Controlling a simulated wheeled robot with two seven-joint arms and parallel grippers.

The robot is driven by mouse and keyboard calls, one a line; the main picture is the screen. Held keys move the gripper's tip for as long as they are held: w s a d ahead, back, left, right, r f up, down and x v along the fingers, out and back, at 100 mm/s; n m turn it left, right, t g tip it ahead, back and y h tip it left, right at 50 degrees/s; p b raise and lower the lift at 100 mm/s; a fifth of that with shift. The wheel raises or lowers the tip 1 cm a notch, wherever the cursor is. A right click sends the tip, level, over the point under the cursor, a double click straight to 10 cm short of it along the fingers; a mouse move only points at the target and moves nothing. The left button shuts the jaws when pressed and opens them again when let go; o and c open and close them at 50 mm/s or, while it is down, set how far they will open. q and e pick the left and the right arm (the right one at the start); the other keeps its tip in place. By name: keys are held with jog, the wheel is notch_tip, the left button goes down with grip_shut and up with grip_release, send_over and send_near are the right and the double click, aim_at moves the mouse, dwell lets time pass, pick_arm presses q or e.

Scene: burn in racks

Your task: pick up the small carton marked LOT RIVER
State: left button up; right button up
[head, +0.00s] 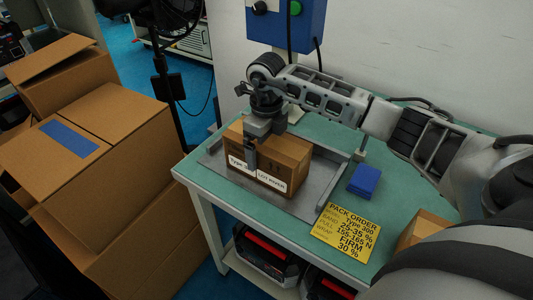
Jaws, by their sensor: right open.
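The small brown carton (285,155) sits upright on a grey metal tray on the green table. White labels on its front read "Type" and what looks like "LOT RIVER". My right gripper (257,140) is over the carton's left part, pointing down. It is open, with one finger hanging in front of the carton's front face; the other finger is hidden. I cannot tell whether the finger touches the carton. My left gripper is not in view.
The metal tray (310,207) has raised edges. A blue block (364,180) and a yellow pack order card (345,232) lie to the right. Another carton (422,229) is near my right arm. Large boxes (90,150) stand left, and a blue control box (287,22) is behind.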

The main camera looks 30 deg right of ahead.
jog(key=c, duration=1.5)
jog(key=shift+r, duration=0.1)
jog(key=shift+w+r, duration=0.1)
jog(key=shift+r, duration=0.05)
